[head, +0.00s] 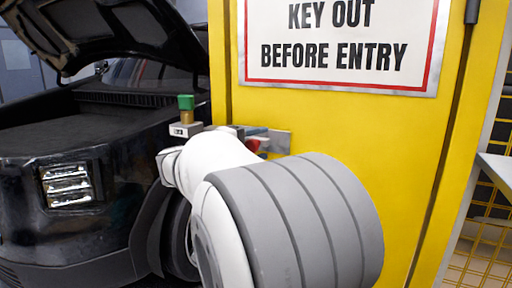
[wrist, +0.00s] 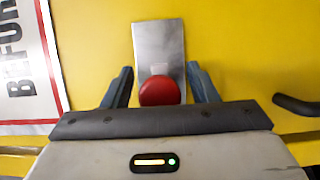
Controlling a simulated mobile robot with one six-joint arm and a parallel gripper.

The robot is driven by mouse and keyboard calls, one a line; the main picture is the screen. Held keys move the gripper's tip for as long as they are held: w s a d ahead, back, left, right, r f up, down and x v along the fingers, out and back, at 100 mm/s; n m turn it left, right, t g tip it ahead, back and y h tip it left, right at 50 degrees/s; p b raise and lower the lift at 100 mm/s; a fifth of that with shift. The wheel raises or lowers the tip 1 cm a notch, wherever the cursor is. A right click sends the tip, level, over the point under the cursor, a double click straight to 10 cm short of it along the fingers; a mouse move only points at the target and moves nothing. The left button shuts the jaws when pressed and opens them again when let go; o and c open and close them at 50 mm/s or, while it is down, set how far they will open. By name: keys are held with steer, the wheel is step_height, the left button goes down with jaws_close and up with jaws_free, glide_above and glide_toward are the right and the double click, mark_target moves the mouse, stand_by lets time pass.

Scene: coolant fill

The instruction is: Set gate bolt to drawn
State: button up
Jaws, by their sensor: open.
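The gate bolt shows as a round red knob (wrist: 160,91) on a grey metal plate (wrist: 160,40) fixed to the yellow gate. In the head view the knob (head: 254,146) is partly hidden by my arm, and the plate (head: 280,142) shows to its right. My gripper (wrist: 161,82) is open, with one finger on each side of the knob. Gaps show between the fingers and the knob in the wrist view. How far the bolt is slid is hard to tell.
A yellow gate panel (head: 420,150) carries a white sign with a red border (head: 340,45). A grey block with a green-topped fitting (head: 186,103) sits at the gate's left edge. A black car with its hood up (head: 60,130) stands left. A dark handle (wrist: 297,104) shows right in the wrist view.

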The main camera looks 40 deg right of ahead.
steer(key=shift+c, duration=0.2)
jaws_close()
steer(key=shift+s+d+b, duration=0.3)
steer(key=shift+s+b, duration=0.05)
steer(key=shift+s, duration=0.45)
steer(key=shift+s+d+b, duration=0.35)
steer(key=shift+s+b, duration=0.05)
steer(key=shift+s, duration=0.45)
steer(key=shift+s+d+b, duration=0.3)
steer(key=shift+s+b, duration=0.05)
steer(key=shift+s, duration=0.45)
steer(key=shift+o, duration=0.2)
jaws_free()
steer(key=shift+d, duration=0.1)
